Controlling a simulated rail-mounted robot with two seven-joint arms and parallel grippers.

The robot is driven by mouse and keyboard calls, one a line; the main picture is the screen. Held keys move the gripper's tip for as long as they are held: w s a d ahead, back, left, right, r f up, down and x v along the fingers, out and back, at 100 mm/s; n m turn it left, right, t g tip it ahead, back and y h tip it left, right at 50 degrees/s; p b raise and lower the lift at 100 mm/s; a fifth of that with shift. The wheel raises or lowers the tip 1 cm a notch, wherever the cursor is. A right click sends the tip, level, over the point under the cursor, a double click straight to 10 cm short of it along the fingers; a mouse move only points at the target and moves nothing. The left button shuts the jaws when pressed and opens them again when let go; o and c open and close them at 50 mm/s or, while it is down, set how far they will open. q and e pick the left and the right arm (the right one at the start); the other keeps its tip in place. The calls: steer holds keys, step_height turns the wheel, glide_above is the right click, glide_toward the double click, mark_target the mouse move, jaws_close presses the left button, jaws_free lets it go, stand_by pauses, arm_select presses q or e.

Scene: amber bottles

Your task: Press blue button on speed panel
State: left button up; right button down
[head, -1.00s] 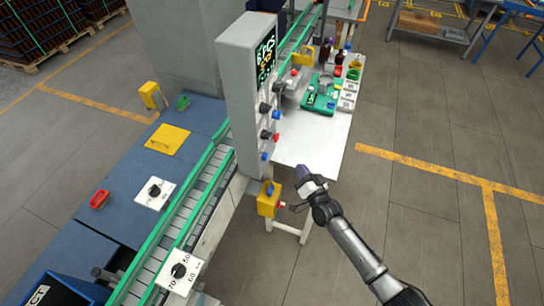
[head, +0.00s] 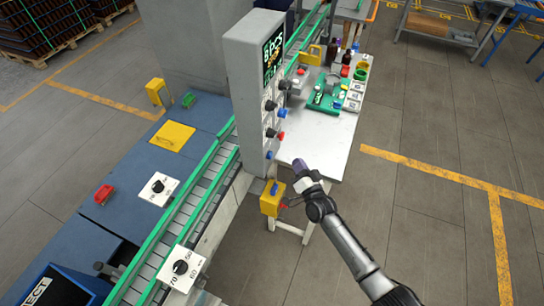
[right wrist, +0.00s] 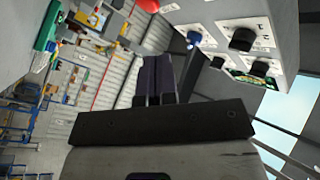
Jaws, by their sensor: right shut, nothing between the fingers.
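A tall grey control cabinet (head: 240,85) stands beside the conveyor, with a lit display on top and knobs and buttons down its side. In the right wrist view a blue button (right wrist: 193,40) sits on a pale panel with black knobs (right wrist: 242,38). My right gripper (head: 300,167) is shut and empty, to the right of the cabinet's lower part and apart from it. Its dark fingers also show in the wrist view (right wrist: 153,78). My left gripper is not in view.
A yellow box (head: 271,202) with blue and red buttons hangs low, left of my right gripper. A white table (head: 318,135) with bottles and a green tray lies beyond the gripper.

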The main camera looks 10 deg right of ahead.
mark_target(270, 155)
steer(key=w+a, duration=0.1)
steer(key=a, duration=0.1)
steer(key=w+a+b, duration=0.1)
steer(key=w+a, duration=0.1)
steer(key=shift+w+a, duration=0.15)
steer(key=shift+a, duration=0.1)
stand_by(0.3)
stand_by(0.7)
stand_by(0.7)
steer(key=shift+w+a+b, duration=0.1)
steer(key=shift+b, duration=0.2)
steer(key=shift+w+a, duration=0.15)
steer(key=shift+a, duration=0.1)
steer(key=shift+w+a, duration=0.15)
stand_by(0.7)
